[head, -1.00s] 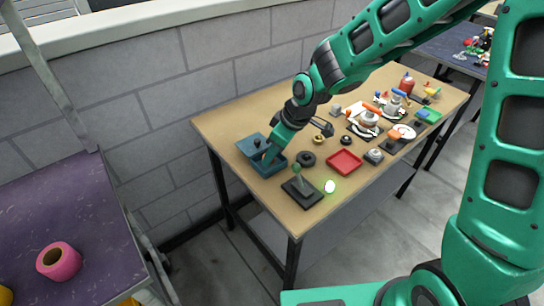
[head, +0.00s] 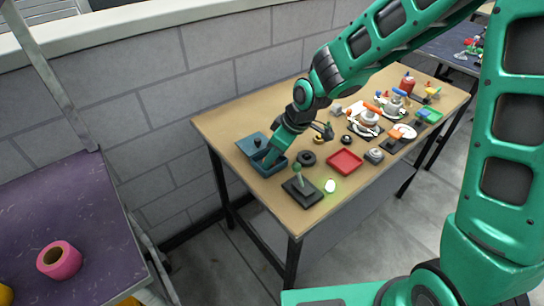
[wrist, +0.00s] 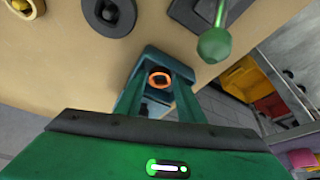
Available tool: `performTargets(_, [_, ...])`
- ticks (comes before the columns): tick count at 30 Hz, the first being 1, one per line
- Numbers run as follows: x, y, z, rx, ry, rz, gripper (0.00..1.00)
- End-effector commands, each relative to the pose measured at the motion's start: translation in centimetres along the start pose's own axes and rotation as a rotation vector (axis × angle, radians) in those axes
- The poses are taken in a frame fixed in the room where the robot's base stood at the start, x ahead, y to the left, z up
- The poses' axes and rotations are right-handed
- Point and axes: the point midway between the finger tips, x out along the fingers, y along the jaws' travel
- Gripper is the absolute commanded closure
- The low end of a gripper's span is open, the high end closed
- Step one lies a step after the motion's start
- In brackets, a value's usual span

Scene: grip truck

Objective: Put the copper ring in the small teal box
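The small teal box (head: 281,168) stands near the left end of the wooden table, with its open side up. My gripper (head: 269,160) points down into it. In the wrist view the copper ring (wrist: 160,71) shows as a bright orange circle at the far ends of my two teal fingers (wrist: 160,84), with a teal wall of the box (wrist: 180,62) around it. The fingers stand on either side of the ring. I cannot tell whether they touch it or whether it rests on the box floor. In the head view the ring is hidden.
A black stand with a green ball (head: 302,192), a black ring (head: 306,158) and a red tray (head: 345,161) are close by. Several toys crowd the right side. The table's back left is clear.

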Motion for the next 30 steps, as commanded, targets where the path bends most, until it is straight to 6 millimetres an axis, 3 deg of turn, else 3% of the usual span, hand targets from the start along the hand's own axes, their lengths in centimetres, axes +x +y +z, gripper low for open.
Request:
performTargets(18, [-9.8, 0.1, -0.1, 0.001, 0.003, 0.004, 0.65])
performTargets(24, [-11.4, 0.1, 0.0, 0.002, 0.001, 0.002, 0.65])
performTargets(30, [-11.8, 0.0, 0.0, 0.001, 0.000, 0.000, 0.65])
